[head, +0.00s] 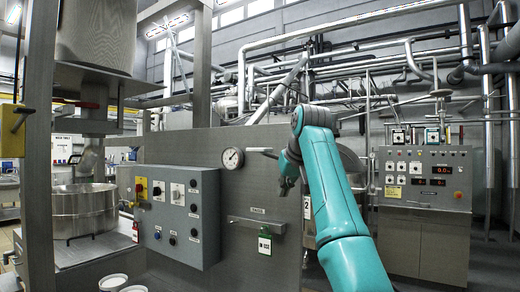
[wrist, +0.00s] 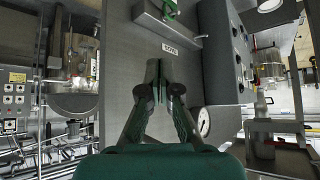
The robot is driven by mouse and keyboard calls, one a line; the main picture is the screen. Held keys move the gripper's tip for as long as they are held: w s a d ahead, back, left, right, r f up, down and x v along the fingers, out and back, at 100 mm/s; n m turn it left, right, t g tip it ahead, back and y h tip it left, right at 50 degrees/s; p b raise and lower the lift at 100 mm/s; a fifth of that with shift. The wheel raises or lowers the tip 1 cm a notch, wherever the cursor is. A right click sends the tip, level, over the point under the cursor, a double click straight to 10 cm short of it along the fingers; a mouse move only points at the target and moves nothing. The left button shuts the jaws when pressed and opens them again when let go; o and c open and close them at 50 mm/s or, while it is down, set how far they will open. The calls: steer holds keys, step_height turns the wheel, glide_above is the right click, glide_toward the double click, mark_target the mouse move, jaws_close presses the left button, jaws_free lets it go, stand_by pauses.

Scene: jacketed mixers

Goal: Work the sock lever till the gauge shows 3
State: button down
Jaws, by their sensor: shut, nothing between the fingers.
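A round white dial gauge (head: 232,158) sits on the grey panel (head: 190,150); its needle and numbers are too small to read. It also shows in the wrist view (wrist: 204,120). My gripper (head: 287,187) is shut and empty, in front of the panel, right of the gauge, apart from the bar.
A grey control box (head: 180,215) with switches juts out left of the gauge. A steel pot (head: 84,210) stands at the far left. A control cabinet (head: 425,200) with red displays is at the right. Pipes run overhead. Space right of the gauge is partly filled by my arm.

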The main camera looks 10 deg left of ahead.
steer(key=shift+m+t, duration=0.4)
steer(key=shift+m, duration=0.1)
steer(key=shift+w+d+f, duration=0.45)
steer(key=shift+w+f, duration=0.25)
steer(key=shift+f, duration=2.6)
steer(key=shift+w+d+f, duration=0.45)
steer(key=shift+w+f, duration=0.3)
steer(key=shift+f, duration=2.55)
steer(key=shift+w+d+f, duration=0.45)
steer(key=shift+w+f, duration=0.25)
steer(key=shift+f, duration=2.6)
steer(key=shift+r, duration=0.15)
